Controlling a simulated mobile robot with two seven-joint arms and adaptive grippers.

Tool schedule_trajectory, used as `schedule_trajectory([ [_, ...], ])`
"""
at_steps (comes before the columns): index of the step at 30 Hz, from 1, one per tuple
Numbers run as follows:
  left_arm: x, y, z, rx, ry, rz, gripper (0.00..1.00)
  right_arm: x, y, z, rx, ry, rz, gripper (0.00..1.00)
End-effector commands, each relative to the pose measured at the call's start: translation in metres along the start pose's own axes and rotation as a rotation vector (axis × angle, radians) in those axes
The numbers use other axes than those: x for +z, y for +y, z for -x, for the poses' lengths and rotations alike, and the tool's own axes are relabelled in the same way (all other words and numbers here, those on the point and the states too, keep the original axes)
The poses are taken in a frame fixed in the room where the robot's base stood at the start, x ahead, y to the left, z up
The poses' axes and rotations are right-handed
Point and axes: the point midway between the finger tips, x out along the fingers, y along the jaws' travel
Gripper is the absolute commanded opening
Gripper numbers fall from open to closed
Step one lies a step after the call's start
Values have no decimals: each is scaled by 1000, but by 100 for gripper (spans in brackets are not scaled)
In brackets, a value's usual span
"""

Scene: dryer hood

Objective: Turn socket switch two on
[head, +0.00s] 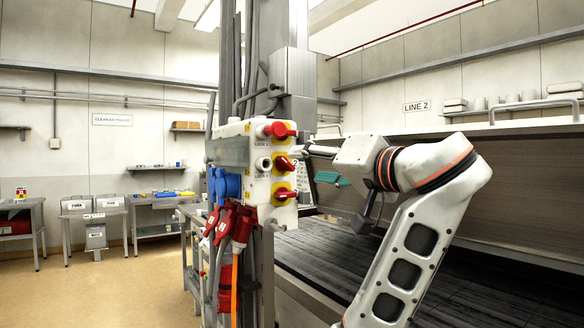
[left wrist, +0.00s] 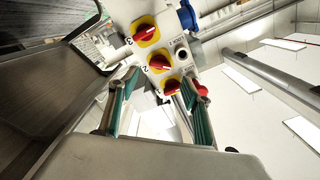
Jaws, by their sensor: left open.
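The socket box (head: 231,130) is a white panel with red rotary switches on yellow plates, stacked vertically on its right face. Socket switch two (head: 283,164) is the middle one; in the left wrist view (left wrist: 159,63) it carries a "2", its red handle lying roughly crosswise. Switch three (left wrist: 145,33) and switch one (left wrist: 172,87) flank it. My left gripper (head: 312,164) is open and empty, close in front of the middle switch. In the left wrist view its teal-padded fingers (left wrist: 162,78) straddle the line to switches two and one; contact cannot be told.
Blue sockets (head: 226,184) and red plugs (head: 239,222) with hanging cables are on the box's left. A grey post (head: 266,270) supports it. A wide dark conveyor bed (head: 330,260) under a hood lies to the right. Open floor (head: 130,285) is at the left.

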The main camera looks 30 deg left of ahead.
Motion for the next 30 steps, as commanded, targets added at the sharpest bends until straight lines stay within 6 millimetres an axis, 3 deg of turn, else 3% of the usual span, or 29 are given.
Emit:
schedule_trajectory([
  [9,0,-2,-45,-5,-2,-3,49,-5,0,7,-1,-7,-1,40],
  [15,0,-1,-68,-4,-1,-4,49,2,4,8,5,-26,0,40],
  [27,0,1,-76,-1,0,-4,49,5,11,8,17,-34,-1,40],
  [30,0,1,-76,-1,0,-4,23,4,10,8,16,-32,-1,40],
])
